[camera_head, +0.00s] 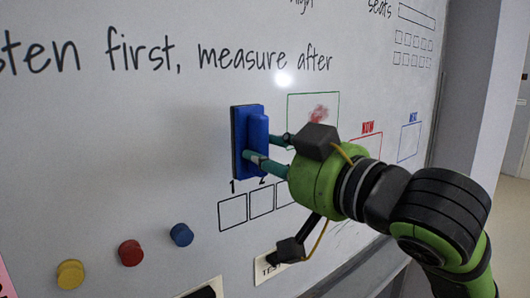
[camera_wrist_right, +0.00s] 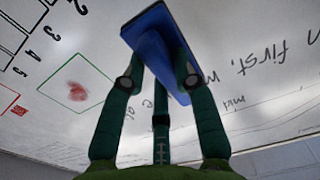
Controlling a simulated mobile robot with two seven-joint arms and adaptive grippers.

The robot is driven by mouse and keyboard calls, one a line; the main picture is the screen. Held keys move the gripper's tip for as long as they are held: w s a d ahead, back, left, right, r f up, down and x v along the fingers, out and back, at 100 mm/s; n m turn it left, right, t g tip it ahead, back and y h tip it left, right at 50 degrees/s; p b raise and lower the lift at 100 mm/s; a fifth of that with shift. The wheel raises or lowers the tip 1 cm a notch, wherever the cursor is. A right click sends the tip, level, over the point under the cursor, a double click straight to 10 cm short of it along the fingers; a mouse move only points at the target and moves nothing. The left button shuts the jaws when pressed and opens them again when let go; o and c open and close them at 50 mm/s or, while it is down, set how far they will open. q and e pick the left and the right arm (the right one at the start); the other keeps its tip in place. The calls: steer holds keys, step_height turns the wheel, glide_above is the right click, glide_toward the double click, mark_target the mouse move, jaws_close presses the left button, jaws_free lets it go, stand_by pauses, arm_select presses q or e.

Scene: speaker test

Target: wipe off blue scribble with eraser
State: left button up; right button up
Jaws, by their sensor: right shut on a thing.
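The blue eraser (camera_head: 252,118) is upright against or just off the whiteboard (camera_head: 120,110); I cannot tell if it touches. My right gripper (camera_head: 262,148) is shut on the eraser's handle, coming from the right. In the right wrist view the eraser (camera_wrist_right: 152,28) sits between the fingers of my right gripper (camera_wrist_right: 160,66). A red scribble (camera_head: 318,115) is inside a green outlined box, right of the eraser; it also shows in the right wrist view (camera_wrist_right: 77,92). No blue scribble shows; the board behind the eraser is hidden. My left gripper is out of view.
Yellow (camera_head: 70,274), red (camera_head: 131,253) and blue (camera_head: 181,235) round magnets sit low on the board. Red (camera_head: 366,142) and blue (camera_head: 409,141) outlined boxes are to the right. The board ends at a grey wall (camera_head: 465,80).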

steer(key=shift+v, duration=1.6)
steer(key=shift+w, duration=0.1)
